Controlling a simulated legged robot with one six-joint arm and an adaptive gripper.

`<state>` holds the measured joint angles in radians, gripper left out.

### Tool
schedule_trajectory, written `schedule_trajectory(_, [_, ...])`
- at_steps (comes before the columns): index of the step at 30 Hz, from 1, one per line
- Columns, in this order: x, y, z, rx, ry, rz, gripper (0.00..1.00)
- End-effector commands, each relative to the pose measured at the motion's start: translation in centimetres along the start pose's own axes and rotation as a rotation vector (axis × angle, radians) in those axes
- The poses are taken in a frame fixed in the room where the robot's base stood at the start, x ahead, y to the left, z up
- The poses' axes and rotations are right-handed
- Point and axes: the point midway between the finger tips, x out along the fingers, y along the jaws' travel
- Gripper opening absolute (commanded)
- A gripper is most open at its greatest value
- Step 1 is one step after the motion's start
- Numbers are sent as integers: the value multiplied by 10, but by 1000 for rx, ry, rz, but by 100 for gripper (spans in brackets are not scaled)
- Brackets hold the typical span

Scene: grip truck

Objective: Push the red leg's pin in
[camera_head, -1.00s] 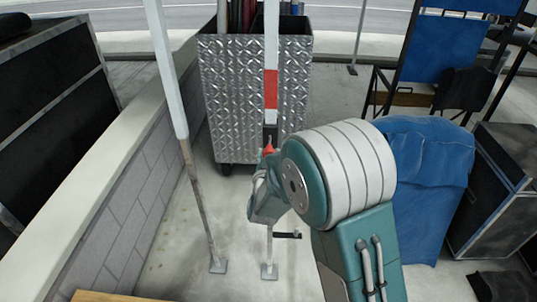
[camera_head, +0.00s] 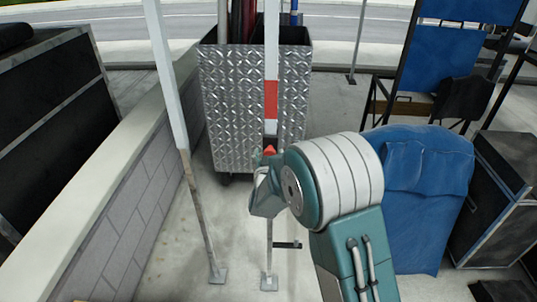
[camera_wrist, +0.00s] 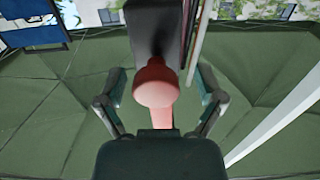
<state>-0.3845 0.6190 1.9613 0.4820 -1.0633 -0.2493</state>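The red leg is a white pole with a red band (camera_head: 271,98), upright near the middle of the head view, its thin lower part ending in a foot plate (camera_head: 269,283). Its red pin (camera_head: 269,150) shows just above my gripper (camera_head: 262,180), whose fingers are partly hidden there. In the wrist view, the pin's round pinkish-red knob (camera_wrist: 155,86) sits between the two spread fingers of my gripper (camera_wrist: 160,92), with gaps on both sides. The dark block of the leg (camera_wrist: 150,25) is behind the knob. I cannot tell how far in the pin is.
A second pole (camera_head: 190,170) stands at left beside a low block wall (camera_head: 140,200). A metal tread-plate cart (camera_head: 225,100) is behind the red leg. A blue-covered thing (camera_head: 425,180) and a black case (camera_head: 495,225) are at right. A small crank handle (camera_head: 287,245) juts right from the leg.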

Motion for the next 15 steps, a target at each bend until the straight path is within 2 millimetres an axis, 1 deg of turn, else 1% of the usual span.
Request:
schedule_trajectory(8, [-4,1,0,1,0,1,88])
schedule_trajectory(11, [-16,0,0,0,-2,0,88])
schedule_trajectory(15, [-43,-1,0,-1,-2,-3,88])
